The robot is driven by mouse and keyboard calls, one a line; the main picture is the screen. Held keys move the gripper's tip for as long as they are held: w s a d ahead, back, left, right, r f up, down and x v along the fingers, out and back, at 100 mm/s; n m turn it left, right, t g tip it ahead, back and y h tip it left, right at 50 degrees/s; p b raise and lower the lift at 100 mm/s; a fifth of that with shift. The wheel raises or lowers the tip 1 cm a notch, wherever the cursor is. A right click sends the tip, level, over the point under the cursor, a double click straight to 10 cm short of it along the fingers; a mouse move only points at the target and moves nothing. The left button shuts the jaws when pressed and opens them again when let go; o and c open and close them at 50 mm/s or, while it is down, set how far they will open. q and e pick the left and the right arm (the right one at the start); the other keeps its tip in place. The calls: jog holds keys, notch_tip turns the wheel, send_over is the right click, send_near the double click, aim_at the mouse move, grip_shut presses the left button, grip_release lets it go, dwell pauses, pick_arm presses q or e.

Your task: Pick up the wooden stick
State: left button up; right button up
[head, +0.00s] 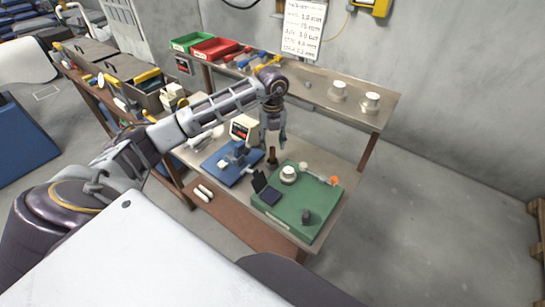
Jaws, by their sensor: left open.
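My left gripper (273,147) reaches in over the lower worktop and points down, its fingers apart. A short brown upright piece (272,158), which looks like the wooden stick, stands right below the fingertips. Its top is close to the fingers, and I cannot tell whether they touch it or whether it is between them. It stands near a blue base and a green mat. My right gripper is not in view.
A green mat (318,212) holds a white spool (288,174), a dark knob (307,216) and a black open case (267,190). A blue-based device (232,168) stands left of the gripper. An upper shelf (352,107) with white spools overhangs behind.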

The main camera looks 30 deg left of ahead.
aim_at(273, 147)
pick_arm(q)
jog(key=shift+f, duration=0.45)
jog(key=shift+f+p, duration=0.45)
jog(key=shift+f, duration=1.95)
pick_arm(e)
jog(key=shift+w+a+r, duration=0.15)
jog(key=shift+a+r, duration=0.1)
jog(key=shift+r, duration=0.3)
pick_arm(q)
grip_shut()
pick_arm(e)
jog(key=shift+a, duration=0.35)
